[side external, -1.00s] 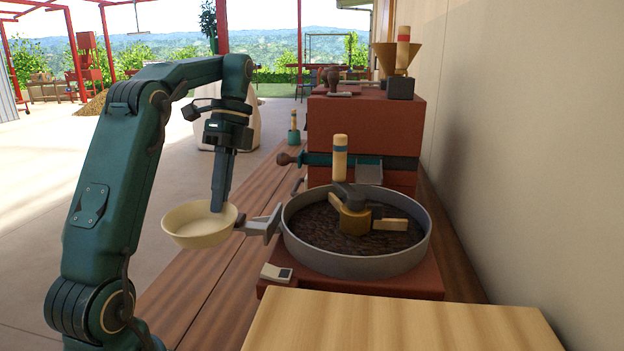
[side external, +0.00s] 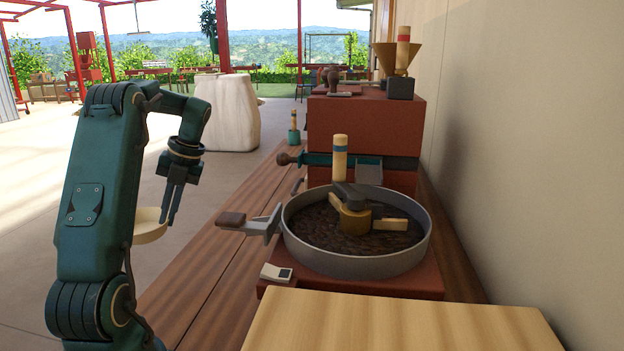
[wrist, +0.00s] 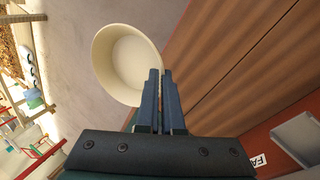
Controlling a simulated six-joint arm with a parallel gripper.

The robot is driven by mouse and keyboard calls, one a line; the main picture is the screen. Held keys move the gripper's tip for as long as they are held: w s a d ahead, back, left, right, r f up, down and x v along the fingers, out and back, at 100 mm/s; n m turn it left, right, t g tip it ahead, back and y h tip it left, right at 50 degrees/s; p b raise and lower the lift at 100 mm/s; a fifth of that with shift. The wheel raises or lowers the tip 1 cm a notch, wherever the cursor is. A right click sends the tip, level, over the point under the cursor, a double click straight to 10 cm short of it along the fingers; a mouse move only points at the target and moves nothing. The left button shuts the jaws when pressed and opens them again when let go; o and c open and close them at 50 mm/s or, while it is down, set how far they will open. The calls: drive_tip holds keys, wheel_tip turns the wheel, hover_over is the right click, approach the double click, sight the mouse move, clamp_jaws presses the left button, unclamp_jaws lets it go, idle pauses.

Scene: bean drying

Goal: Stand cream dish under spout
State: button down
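The cream dish (side external: 150,226) is a shallow round bowl at the left, partly hidden behind my arm. My gripper (side external: 168,220) points down and is shut on the dish's rim. In the wrist view the dish (wrist: 122,62) hangs at the left of my fingers (wrist: 160,72), with its open side showing and empty. A grey metal spout (side external: 266,222) with a brown handle (side external: 231,219) sticks out from the left of the round pan. The dish is well left of this spout and apart from it. Part of a grey metal piece (wrist: 300,138) shows at the right of the wrist view.
The round grey pan (side external: 358,266) holds dark beans and a stirrer on a red base. The wooden bench (side external: 190,282) is clear left of the spout. A pale board (side external: 400,325) lies in front.

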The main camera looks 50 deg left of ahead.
drive_tip(key=w+d+f, duration=0.1)
drive_tip(key=w+f, duration=0.1)
drive_tip(key=w, duration=0.1)
drive_tip(key=w+f, duration=0.2)
drive_tip(key=w, duration=0.2)
drive_tip(key=w+d+f, duration=0.1)
drive_tip(key=w+f, duration=0.2)
drive_tip(key=w, duration=0.1)
drive_tip(key=shift+d, duration=0.3)
drive_tip(key=shift+f, duration=1.95)
drive_tip(key=c, duration=1.1)
unclamp_jaws()
drive_tip(key=shift+f, duration=0.15)
drive_tip(key=shift+o, duration=0.2)
drive_tip(key=v, duration=0.7)
drive_tip(key=shift+w+r, duration=0.15)
drive_tip(key=shift+r, duration=0.2)
drive_tip(key=shift+d, duration=0.1)
